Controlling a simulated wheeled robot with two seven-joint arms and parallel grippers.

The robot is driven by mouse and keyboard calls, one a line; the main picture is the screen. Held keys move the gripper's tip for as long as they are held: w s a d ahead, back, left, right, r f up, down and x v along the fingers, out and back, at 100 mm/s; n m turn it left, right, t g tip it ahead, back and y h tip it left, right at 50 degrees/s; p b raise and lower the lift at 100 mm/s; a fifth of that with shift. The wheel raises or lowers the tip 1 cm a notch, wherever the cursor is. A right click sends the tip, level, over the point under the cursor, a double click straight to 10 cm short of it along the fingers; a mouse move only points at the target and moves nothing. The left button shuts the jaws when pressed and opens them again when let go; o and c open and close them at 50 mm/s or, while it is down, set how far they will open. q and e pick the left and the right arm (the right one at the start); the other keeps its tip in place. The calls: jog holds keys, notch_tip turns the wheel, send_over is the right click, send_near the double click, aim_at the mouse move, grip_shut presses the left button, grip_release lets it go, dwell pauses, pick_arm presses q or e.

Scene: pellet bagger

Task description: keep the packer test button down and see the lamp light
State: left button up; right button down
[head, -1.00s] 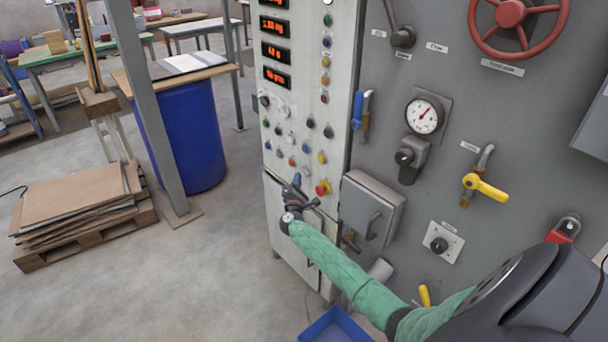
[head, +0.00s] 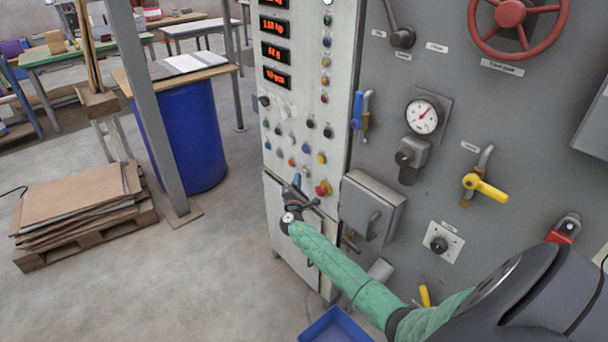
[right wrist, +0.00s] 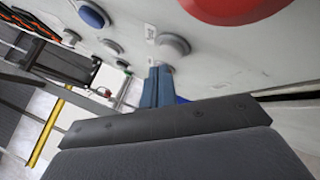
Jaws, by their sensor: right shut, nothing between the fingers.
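My right gripper (head: 297,182) is at the lower part of the pale control panel (head: 292,60), left of the red mushroom button (head: 323,188). Its blue fingers (right wrist: 157,86) are shut with nothing between them. In the right wrist view the fingertips are at a round grey button (right wrist: 172,46) with a small label beside it. I cannot tell whether they touch it or how far it is pressed. The label is too small to read. A column of small coloured lamps or buttons (head: 325,62) runs down the panel's right side; I cannot tell that any is lit. My left gripper is not in view.
More buttons and knobs crowd the panel above the gripper, including a blue one (right wrist: 92,15). A grey box with a handle (head: 373,208) juts out to the right. A blue tray (head: 335,328) is below. A blue drum (head: 192,135) and pallet of cardboard (head: 80,205) stand left.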

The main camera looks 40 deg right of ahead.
dwell(0.6)
jog(key=shift+d+b, duration=0.45)
jog(key=shift+b, duration=0.05)
jog(key=shift+d+b, duration=0.35)
jog(key=shift+d, duration=0.15)
dwell(2.1)
jog(key=shift+a, duration=0.15)
dwell(0.7)
jog(key=shift+a, duration=0.75)
jog(key=shift+a, duration=0.1)
jog(key=shift+s+a+b, duration=0.2)
jog(key=shift+a+b, duration=0.3)
jog(key=shift+a, duration=1.95)
